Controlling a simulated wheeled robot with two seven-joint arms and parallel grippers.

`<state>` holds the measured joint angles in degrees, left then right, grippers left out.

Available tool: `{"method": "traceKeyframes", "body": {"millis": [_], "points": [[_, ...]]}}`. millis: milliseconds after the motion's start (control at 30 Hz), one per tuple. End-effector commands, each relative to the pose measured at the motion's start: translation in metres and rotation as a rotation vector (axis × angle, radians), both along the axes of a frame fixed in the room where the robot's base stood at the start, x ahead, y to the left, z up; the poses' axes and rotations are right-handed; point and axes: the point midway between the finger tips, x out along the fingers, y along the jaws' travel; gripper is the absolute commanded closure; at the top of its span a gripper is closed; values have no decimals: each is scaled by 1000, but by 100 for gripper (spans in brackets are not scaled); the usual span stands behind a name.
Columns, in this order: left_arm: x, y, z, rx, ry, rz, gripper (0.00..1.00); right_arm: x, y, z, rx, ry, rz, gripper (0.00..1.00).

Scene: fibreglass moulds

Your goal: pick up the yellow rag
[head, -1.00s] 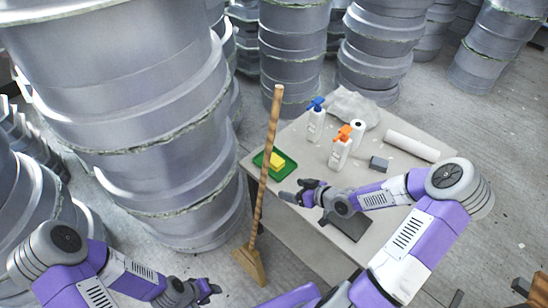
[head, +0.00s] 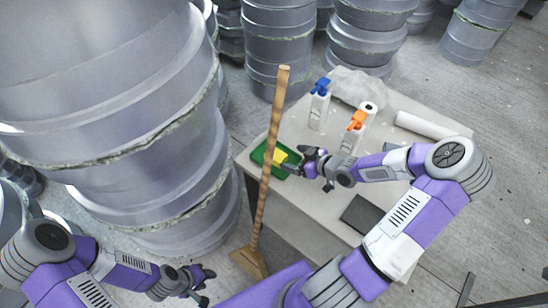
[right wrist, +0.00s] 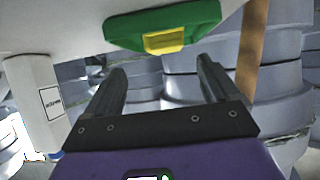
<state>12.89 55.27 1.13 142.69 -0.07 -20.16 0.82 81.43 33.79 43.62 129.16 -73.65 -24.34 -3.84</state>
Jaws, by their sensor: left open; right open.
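The yellow rag (head: 280,157) lies in a green tray (head: 257,153) at the near left corner of the table (head: 315,215). The rag (right wrist: 165,41) and tray (right wrist: 205,14) also show at the top of the right wrist view, beyond the fingertips. My right gripper (head: 306,160) is open and empty, just right of the rag and apart from it as far as I can tell. Its two spread fingers (right wrist: 162,72) show in the right wrist view. My left gripper (head: 206,286) is open and empty, low at the left, away from the table.
A wooden broom (head: 268,170) stands upright in front of the tray. A blue-topped spray bottle (head: 317,110), an orange-topped spray bottle (head: 352,137), a white roll (head: 428,125) and a dark flat piece (head: 362,213) are on the table. Large grey moulds (head: 130,120) stand left.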

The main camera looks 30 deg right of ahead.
Motion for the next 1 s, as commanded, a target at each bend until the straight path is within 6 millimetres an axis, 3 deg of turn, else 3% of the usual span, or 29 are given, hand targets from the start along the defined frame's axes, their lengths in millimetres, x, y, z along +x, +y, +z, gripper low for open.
{"method": "traceKeyframes", "body": {"millis": [600,1000], "points": [[0,0,-50,0,0,0,57,49,30,-29,1,-2,2,12],[0,0,-52,0,0,0,57,56,33,-30,0,1,0,15]]}}
